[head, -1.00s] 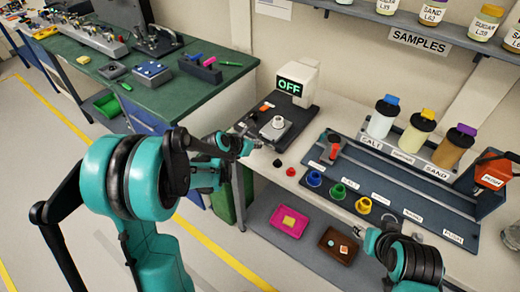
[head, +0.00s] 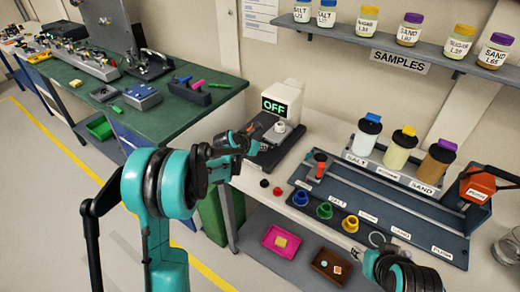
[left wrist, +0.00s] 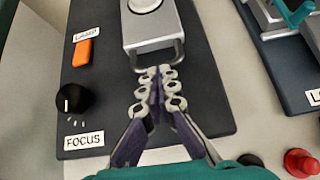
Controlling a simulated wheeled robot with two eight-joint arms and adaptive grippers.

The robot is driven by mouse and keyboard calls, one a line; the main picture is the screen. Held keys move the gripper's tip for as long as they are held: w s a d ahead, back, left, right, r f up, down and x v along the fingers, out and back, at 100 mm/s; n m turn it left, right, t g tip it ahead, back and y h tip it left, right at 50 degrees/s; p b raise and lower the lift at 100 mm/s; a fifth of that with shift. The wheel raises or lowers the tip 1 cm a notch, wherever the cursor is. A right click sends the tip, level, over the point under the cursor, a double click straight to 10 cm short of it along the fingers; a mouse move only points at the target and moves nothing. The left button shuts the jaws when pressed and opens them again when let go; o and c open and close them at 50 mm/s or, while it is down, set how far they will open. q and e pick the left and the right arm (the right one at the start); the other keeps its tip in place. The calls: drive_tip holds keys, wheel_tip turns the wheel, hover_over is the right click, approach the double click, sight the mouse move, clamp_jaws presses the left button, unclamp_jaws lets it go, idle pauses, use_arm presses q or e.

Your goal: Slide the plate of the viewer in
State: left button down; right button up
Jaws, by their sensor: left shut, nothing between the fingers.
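The viewer (head: 291,95) is a white unit with an OFF display on a black base (left wrist: 210,90), at the back of the light bench. Its grey plate (left wrist: 155,27) carries a round white piece (left wrist: 143,4) and has a dark loop handle (left wrist: 181,54) at its near edge. My left gripper (left wrist: 159,76) is shut and empty, with its fingertips at the handle; whether they touch it I cannot tell. In the head view the left gripper (head: 251,141) partly hides the base. My right gripper (head: 352,252) is low at the bench front, its fingers too small to read.
An orange lamp switch (left wrist: 82,52) and a black focus knob (left wrist: 72,99) sit left of the plate. Red and black knobs (head: 277,190) stand on the bench front. A dark rack (head: 375,200) with coloured rings and capped bottles fills the right. A green table (head: 190,110) stands left.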

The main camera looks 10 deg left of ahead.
use_arm(q)
drive_tip(key=s+r+m, duration=0.4)
drive_tip(key=s+r, duration=0.1)
drive_tip(key=s, duration=0.3)
drive_tip(key=s+r+m, duration=0.4)
drive_tip(key=s+r, duration=0.1)
drive_tip(key=s, duration=0.3)
drive_tip(key=s+d+f+m+g+y, duration=0.1)
drive_tip(key=s+f+m+g+y, duration=0.1)
drive_tip(key=s+m, duration=2)
drive_tip(key=shift+s+f+m+y, duration=0.25)
drive_tip(key=shift+f+m+y, duration=0.25)
drive_tip(key=shift+m+y, duration=0.35)
